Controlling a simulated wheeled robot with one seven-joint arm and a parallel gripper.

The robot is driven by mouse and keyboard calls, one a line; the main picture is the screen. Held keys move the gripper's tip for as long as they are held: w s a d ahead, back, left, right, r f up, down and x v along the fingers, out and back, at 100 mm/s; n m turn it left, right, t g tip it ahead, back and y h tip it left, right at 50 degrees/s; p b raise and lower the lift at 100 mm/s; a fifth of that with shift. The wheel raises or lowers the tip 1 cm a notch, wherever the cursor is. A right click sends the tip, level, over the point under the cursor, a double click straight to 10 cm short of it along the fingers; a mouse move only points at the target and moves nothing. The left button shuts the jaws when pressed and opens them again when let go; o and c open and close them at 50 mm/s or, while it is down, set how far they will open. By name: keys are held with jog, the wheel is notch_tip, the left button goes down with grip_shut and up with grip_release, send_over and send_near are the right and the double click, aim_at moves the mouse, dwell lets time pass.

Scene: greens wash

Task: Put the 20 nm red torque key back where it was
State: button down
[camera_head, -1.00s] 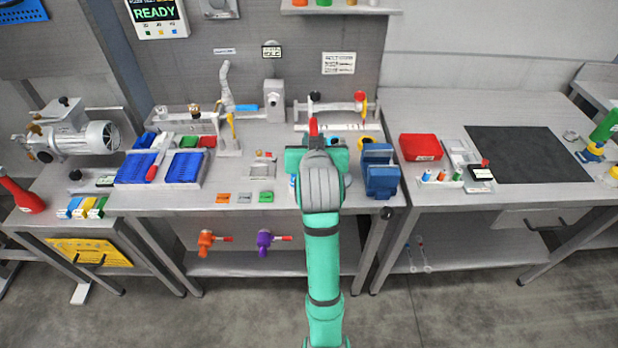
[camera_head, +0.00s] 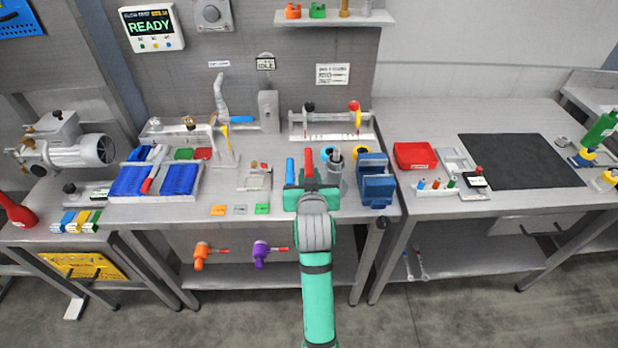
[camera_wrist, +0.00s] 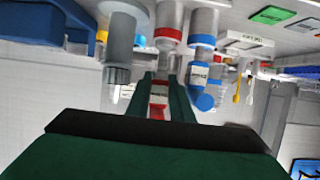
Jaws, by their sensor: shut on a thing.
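The red torque key (camera_head: 309,162) stands about upright in my gripper (camera_head: 310,188), near the front of the middle bench. In the wrist view, my gripper (camera_wrist: 158,98) is shut on the red key (camera_wrist: 158,92), which has a white label. A grey cup with a red ring (camera_wrist: 168,36) lies right by the key's end; I cannot tell whether the key is inside it. The blue key (camera_head: 290,171) stands just left of the red one, by a blue-ringed cup (camera_wrist: 202,40). My gripper hides the cups' lower parts in the head view.
A grey cup with a dark tool (camera_head: 335,162) stands close on the right, and a blue vice (camera_head: 375,188) beyond it. Coloured tags (camera_head: 240,210) lie left of my gripper. A grey fixture (camera_head: 257,180) stands behind them. The dark mat (camera_head: 520,160) is clear.

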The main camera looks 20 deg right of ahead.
jog(key=c, duration=1.8)
grip_release()
jog(key=shift+a+f, duration=0.1)
jog(key=shift+f, duration=0.8)
jog(key=shift+c, duration=0.2)
jog(key=shift+r, duration=0.2)
jog(key=shift+r, duration=0.1)
